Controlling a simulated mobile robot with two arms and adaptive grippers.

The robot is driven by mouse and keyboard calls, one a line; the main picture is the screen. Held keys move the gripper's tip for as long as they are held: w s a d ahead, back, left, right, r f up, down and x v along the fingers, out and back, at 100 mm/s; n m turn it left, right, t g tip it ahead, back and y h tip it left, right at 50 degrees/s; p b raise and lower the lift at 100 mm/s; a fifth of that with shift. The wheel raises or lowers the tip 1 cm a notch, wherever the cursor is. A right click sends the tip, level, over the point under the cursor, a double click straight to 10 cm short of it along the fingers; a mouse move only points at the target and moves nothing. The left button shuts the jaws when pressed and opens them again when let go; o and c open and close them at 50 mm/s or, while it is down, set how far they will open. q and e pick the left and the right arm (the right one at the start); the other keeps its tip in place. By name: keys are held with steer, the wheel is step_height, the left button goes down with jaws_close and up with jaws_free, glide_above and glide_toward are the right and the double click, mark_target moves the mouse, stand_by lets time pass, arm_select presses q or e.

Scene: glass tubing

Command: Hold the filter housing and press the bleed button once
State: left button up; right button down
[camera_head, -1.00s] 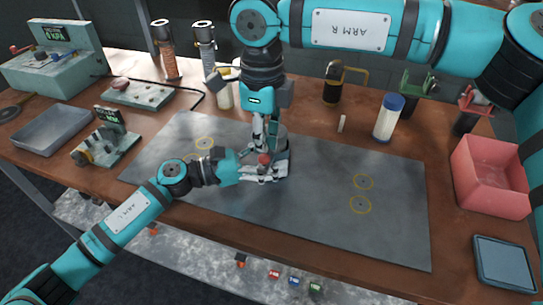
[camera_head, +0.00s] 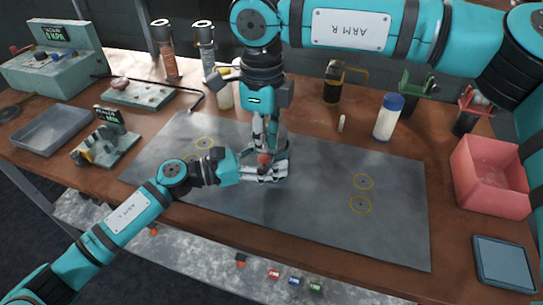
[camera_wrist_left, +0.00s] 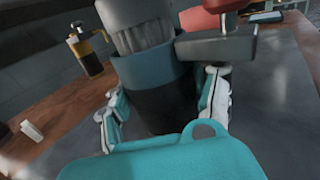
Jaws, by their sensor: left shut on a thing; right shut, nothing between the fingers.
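The filter housing is a dark grey cylinder (camera_head: 281,146), upright on the grey mat, partly hidden behind my grippers in the head view. In the left wrist view the housing (camera_wrist_left: 152,75) fills the middle, with a blue-grey band and a dark lower part. My left gripper (camera_head: 280,172) is shut around it low down, a finger on each side. The red bleed button (camera_head: 264,160) is on the housing's near side; red also shows above a grey side block in the left wrist view (camera_wrist_left: 224,5). My right gripper (camera_head: 265,148) points down, shut and empty, just above the button; contact is unclear.
The grey mat (camera_head: 320,190) is clear to the right, with yellow ring marks. A blue-capped white jar (camera_head: 388,119), a black canister (camera_head: 333,85) and a pink bin (camera_head: 490,176) stand around it. A small gauge unit (camera_head: 106,140) and grey tray (camera_head: 52,130) are at the left.

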steer(key=shift+f, duration=0.1)
steer(key=shift+f, duration=1.4)
steer(key=shift+r, duration=0.85)
steer(key=shift+r, duration=3)
steer(key=shift+r, duration=0.1)
step_height(320, 180, up, 12)
glide_above(264, 157)
